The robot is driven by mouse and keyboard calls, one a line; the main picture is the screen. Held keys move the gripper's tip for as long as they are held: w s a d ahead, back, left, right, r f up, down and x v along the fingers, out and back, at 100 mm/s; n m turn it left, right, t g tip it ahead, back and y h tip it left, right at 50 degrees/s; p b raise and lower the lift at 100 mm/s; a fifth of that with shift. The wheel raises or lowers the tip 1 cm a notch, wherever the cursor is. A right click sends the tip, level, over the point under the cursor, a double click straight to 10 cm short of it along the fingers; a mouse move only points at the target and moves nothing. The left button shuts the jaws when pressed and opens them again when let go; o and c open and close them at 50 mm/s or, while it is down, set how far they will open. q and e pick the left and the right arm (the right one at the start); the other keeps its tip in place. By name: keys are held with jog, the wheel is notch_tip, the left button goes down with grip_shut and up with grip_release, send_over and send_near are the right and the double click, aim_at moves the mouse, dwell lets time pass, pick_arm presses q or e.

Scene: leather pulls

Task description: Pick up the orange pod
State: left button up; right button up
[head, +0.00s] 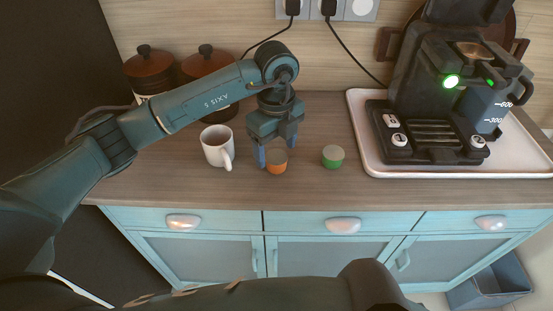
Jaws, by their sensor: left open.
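The orange pod (277,167) stands on the wooden counter and has a greyish-brown top. My left gripper (276,154) points down right at the orange pod, with its blue fingers open. One finger shows just left of the pod and another at its upper right. I cannot tell whether the fingers touch it. A green pod (333,160) stands to the right, apart from the gripper. My right gripper is not in view.
A white mug (217,147) stands close on the left of the gripper. Two brown-lidded jars (148,66) stand behind. A coffee machine (420,90) sits on a white tray (362,130) at right. The counter's front edge is close to the orange pod.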

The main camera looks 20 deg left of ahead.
aim_at(277, 157)
pick_arm(q)
notch_tip(277, 157, down, 3)
jog(key=shift+f, duration=0.15)
jog(key=shift+c, duration=0.2)
jog(key=c, duration=1)
